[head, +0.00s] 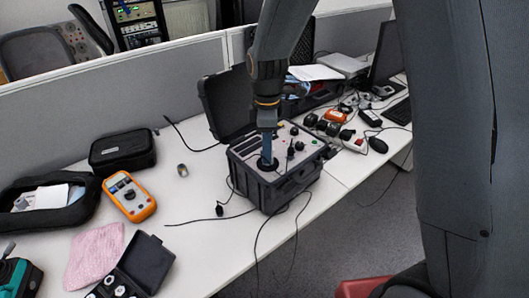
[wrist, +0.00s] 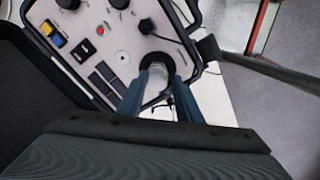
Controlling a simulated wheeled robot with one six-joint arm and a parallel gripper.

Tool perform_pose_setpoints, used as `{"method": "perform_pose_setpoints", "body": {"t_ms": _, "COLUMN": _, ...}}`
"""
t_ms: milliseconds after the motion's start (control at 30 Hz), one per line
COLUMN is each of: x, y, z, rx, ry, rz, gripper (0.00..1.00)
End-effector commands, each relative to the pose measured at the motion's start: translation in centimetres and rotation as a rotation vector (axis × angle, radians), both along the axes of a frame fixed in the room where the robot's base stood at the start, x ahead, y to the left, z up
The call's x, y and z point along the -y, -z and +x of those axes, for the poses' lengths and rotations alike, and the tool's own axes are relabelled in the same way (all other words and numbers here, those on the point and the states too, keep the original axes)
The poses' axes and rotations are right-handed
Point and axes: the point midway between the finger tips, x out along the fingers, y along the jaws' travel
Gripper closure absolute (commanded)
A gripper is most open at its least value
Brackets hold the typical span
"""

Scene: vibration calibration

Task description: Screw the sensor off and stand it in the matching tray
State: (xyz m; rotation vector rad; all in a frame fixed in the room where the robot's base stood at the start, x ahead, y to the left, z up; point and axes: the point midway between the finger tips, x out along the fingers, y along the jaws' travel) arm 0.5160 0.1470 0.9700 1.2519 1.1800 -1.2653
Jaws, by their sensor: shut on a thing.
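My gripper (head: 267,158) points down at the black mount disc (head: 265,165) on the front left of the calibrator case's panel (head: 278,150). In the wrist view, its two blue fingers (wrist: 160,88) are shut on the sides of a pale, cylindrical sensor (wrist: 157,72). The sensor stands at the dark round mount, which also shows in the wrist view (wrist: 160,60). Whether its thread is engaged is hidden. In the head view the fingers hide the sensor. A small open black case (head: 150,262) at the bottom left holds pale round pieces; I cannot tell whether it is the matching tray.
The calibrator's open lid (head: 228,105) stands behind the panel. An orange multimeter (head: 130,196), black pouch (head: 122,149), pink cloth (head: 94,256) and small metallic piece (head: 182,170) lie to the left. Cables trail over the front edge. The white table (head: 195,225) has free room left of the calibrator.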

Motion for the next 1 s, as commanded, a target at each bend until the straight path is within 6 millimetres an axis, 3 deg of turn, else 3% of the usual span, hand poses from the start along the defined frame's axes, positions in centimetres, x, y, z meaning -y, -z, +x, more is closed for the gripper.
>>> {"method": "perform_pose_setpoints", "body": {"t_ms": 33, "x": 0.07, "y": -0.30, "z": 0.91, "rx": 0.022, "ry": -0.009, "rz": 0.003, "gripper": 1.00}}
{"method": "perform_pose_setpoints", "body": {"t_ms": 367, "x": 0.00, "y": -0.32, "z": 0.87, "rx": 0.022, "ry": -0.037, "rz": 0.004, "gripper": 1.00}}
{"method": "perform_pose_setpoints", "body": {"t_ms": 700, "x": 0.12, "y": -0.34, "z": 0.81, "rx": 0.022, "ry": -0.316, "rz": 0.003, "gripper": 1.00}}
{"method": "perform_pose_setpoints", "body": {"t_ms": 1000, "x": -0.35, "y": -0.33, "z": 0.68, "rx": 0.022, "ry": -0.368, "rz": 0.005, "gripper": 1.00}}
